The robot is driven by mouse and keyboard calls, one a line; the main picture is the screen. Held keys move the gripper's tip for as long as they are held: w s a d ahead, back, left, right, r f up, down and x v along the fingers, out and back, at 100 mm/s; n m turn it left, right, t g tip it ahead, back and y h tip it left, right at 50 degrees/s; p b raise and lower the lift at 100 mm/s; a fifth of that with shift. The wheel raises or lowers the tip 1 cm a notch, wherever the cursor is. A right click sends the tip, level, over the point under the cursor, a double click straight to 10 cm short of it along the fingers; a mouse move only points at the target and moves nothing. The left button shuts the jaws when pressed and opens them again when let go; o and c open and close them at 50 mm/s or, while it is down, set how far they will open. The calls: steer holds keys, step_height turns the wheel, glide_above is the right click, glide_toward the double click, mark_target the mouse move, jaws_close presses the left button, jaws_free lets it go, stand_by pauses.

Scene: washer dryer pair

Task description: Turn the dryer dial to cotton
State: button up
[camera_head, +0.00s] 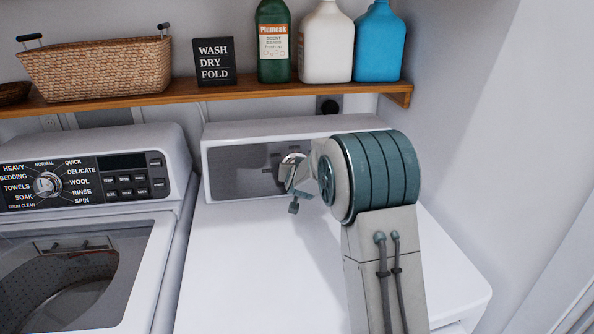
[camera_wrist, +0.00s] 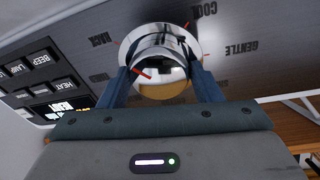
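The dryer dial is a round chrome knob (camera_wrist: 160,58) on the grey dryer panel, with a red mark at its lower left in the wrist view. The labels RACK, COOL and GENTLE show around it, upside down or tilted; I cannot read a cotton label. My gripper (camera_wrist: 160,82) has one blue finger on each side of the knob, up against its sides with no clear gap. In the head view my gripper (camera_head: 296,178) is at the dryer panel (camera_head: 235,172), and my arm hides the panel's right part.
The washer's control panel (camera_head: 85,182) is on the left. A wooden shelf (camera_head: 200,94) above holds a basket (camera_head: 98,68), a sign (camera_head: 214,61) and three bottles. HEAT, BEEP and LAMP buttons (camera_wrist: 35,72) lie left of the dial in the wrist view. The dryer top (camera_head: 235,260) is clear.

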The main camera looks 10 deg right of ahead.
steer(key=shift+c, duration=0.8)
steer(key=shift+b, duration=0.3)
